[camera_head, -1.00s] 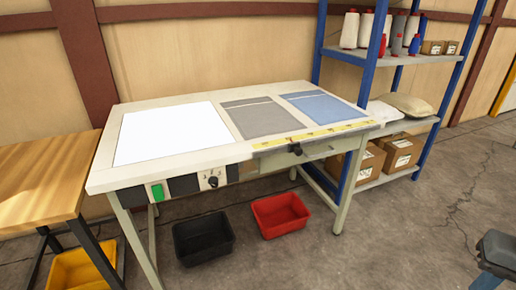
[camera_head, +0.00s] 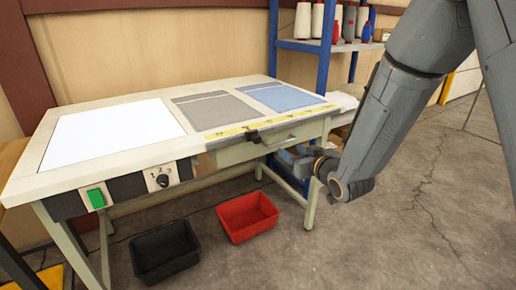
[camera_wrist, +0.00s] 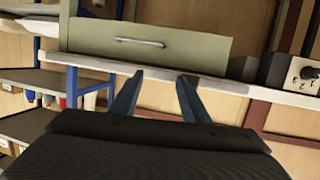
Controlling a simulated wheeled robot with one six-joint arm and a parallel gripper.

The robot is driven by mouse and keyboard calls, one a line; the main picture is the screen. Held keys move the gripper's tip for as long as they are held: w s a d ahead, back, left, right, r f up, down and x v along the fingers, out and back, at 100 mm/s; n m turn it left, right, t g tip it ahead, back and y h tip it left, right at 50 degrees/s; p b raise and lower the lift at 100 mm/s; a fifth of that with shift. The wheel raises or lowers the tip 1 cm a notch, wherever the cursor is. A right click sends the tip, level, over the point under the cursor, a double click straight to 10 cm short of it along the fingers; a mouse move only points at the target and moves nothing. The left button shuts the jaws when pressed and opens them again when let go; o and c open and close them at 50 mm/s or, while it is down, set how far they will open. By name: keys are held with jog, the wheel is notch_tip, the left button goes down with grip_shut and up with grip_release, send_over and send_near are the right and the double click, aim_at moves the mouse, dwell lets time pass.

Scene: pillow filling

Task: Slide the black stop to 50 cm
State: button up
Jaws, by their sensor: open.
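The black stop (camera_head: 254,136) sits on the yellow measuring tape (camera_head: 232,132) along the front edge of the worktable (camera_head: 140,160). The tape's numbers are too small to read. My gripper (camera_head: 308,160) is in front of the table's right end, to the right of and lower than the stop, apart from it. In the wrist view, the two fingers of my gripper (camera_wrist: 160,82) are spread with nothing between them. The stop cannot be made out clearly in the wrist view.
A control panel with a green switch (camera_head: 96,199) and a knob (camera_head: 163,181) is to the left. Red (camera_head: 247,217) and black (camera_head: 165,250) bins stand on the floor. A blue-framed shelf (camera_head: 272,45) stands behind.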

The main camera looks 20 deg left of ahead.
aim_at(258, 140)
jog(key=w+a+y, duration=0.1)
jog(key=a, duration=0.3)
jog(key=w+a+n+y, duration=0.1)
jog(key=a, duration=0.3)
jog(key=w+a+y+b, duration=0.1)
jog(key=a+y, duration=0.1)
jog(key=a, duration=0.3)
jog(key=shift+w+r+n, duration=0.2)
jog(key=shift+r+n, duration=0.15)
jog(key=shift+n, duration=0.05)
grip_shut()
